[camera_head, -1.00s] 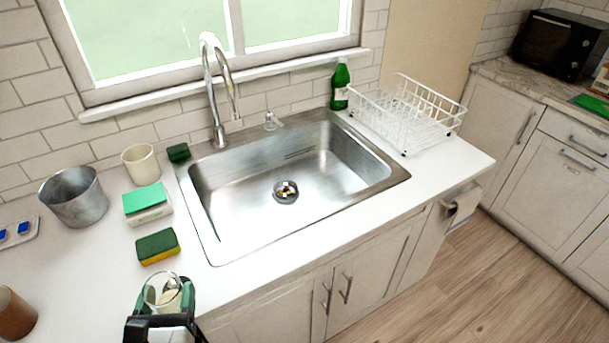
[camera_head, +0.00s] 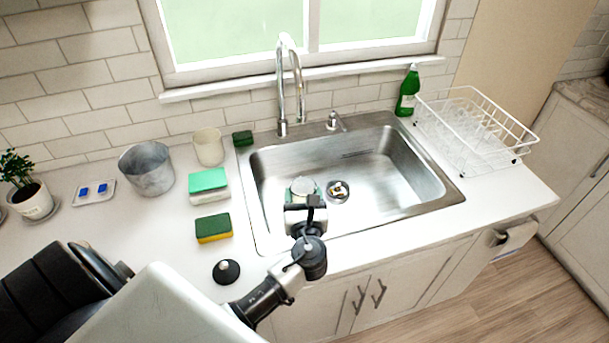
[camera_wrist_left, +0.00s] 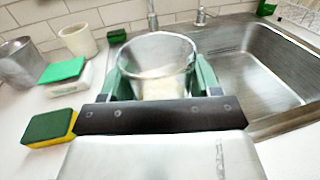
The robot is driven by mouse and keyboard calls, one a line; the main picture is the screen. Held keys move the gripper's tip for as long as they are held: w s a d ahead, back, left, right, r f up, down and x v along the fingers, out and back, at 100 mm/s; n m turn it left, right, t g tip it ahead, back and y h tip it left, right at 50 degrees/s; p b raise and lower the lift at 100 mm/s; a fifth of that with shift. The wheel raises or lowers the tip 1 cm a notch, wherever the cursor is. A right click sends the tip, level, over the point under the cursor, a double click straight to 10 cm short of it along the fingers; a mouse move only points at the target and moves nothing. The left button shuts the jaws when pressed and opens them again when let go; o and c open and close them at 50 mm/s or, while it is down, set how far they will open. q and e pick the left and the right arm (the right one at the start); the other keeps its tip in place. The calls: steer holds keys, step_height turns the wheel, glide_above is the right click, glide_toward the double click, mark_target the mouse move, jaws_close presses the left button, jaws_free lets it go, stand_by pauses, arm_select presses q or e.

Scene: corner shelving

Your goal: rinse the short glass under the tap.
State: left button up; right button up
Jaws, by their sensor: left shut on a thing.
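The short glass (camera_head: 303,185) is clear and held upright in my left gripper (camera_head: 303,193). The gripper is shut on it, with green-lined fingers on both sides in the left wrist view (camera_wrist_left: 160,82). In the head view the glass shows over the left part of the steel sink (camera_head: 400,168), left of the drain. The tap (camera_head: 281,95) stands behind the sink, its curved spout ending above and beyond the glass. No water stream shows. The glass (camera_wrist_left: 158,50) looks see-through, with a pale patch in its lower part. My right gripper is not in view.
Left of the sink stand a green-and-white sponge box (camera_head: 208,186), a green-yellow sponge (camera_head: 213,228), a cream cup (camera_head: 208,147) and a metal pot (camera_head: 146,168). A green soap bottle (camera_head: 408,92) and white dish rack (camera_head: 478,128) stand at right. The basin is mostly clear.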

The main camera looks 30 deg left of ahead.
mark_target(304, 188)
arm_select(q)
steer(key=shift+w+a+r+n+g+y+p, duration=0.2)
steer(key=shift+w+a+n+g+y, duration=0.2)
steer(key=shift+w+y, duration=0.1)
steer(key=shift+w+a+r+n+g+y+p, duration=0.2)
steer(key=shift+w+a+n+g+y, duration=0.1)
steer(key=shift+w+n+y, duration=0.15)
steer(key=shift+w+a+f+b, duration=0.2)
steer(key=shift+w+a+b, duration=0.1)
steer(key=shift+w+b, duration=0.15)
steer(key=shift+w+a+f+b, duration=0.2)
steer(key=shift+w+a+b, duration=0.1)
steer(key=shift+w, duration=0.1)
steer(key=w+a+f+b, duration=0.2)
steer(key=w+a+b, duration=0.4)
steer(key=w, duration=0.4)
steer(key=shift+a+b, duration=0.15)
steer(key=shift+b, duration=0.35)
steer(key=s+a+p+v, duration=0.1)
steer(key=p+v, duration=0.3)
steer(key=v, duration=0.3)
steer(key=shift+s+d+p, duration=0.15)
steer(key=shift+s+p, duration=0.25)
steer(key=shift+s, duration=0.05)
